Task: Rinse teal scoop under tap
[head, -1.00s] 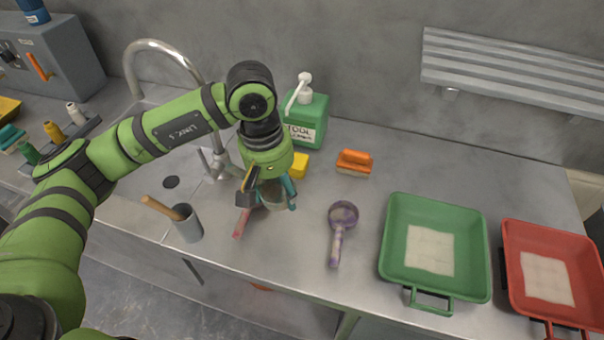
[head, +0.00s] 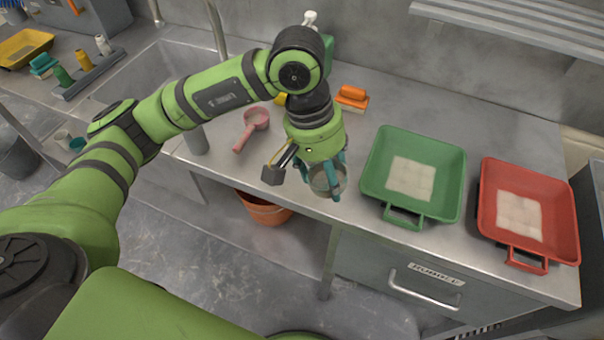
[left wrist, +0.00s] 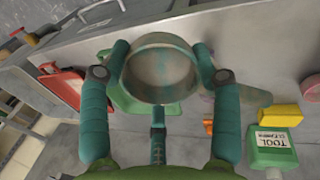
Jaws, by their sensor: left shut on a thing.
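My left gripper (head: 328,190) has teal fingers and is shut on the teal scoop (head: 326,178), near the counter's front edge between the pink scoop and the green tray. In the left wrist view the scoop's round bowl (left wrist: 160,68), smeared grey, sits between the fingers (left wrist: 158,85). Its grey-teal handle (left wrist: 247,98) points right. The tap (head: 216,32) rises behind my forearm at the sink (head: 140,75); its lower part is hidden. My right gripper is not in view.
A pink scoop (head: 251,127) lies left of the gripper. The green tray (head: 445,150) and red tray (head: 560,195) stand right. An orange bucket (head: 264,210) is below the counter.

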